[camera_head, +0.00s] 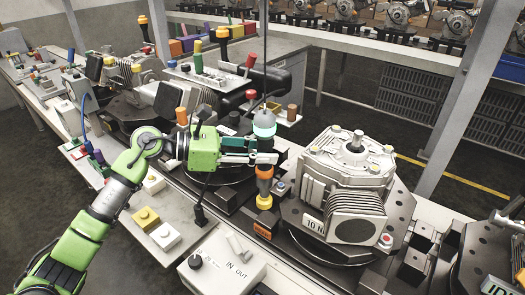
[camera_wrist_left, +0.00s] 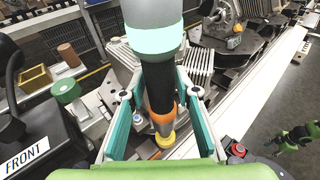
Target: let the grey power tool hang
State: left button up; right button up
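The grey power tool (camera_head: 264,125) is upright, with a pale cyan band, a black body, an orange collar and a yellow tip. A thin dark line runs up from its top. It also shows in the left wrist view (camera_wrist_left: 160,90). My left gripper (camera_head: 252,158) is around its black body, below the cyan band. In the left wrist view, the two teal-padded fingers (camera_wrist_left: 158,105) stand on either side of the body, with a gap visible on each side. The tool's tip is over the workbench. My right gripper cannot be made out.
A silver gearbox housing (camera_head: 345,175) on a dark round fixture stands close to the right of the tool. A control box marked IN OUT (camera_head: 222,265) is in front. Coloured-handled tools and fixtures crowd the bench behind. A metal post (camera_head: 470,85) rises at the right.

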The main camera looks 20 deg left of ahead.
dwell(0.3)
pick_arm(q)
jog(key=o, duration=0.6)
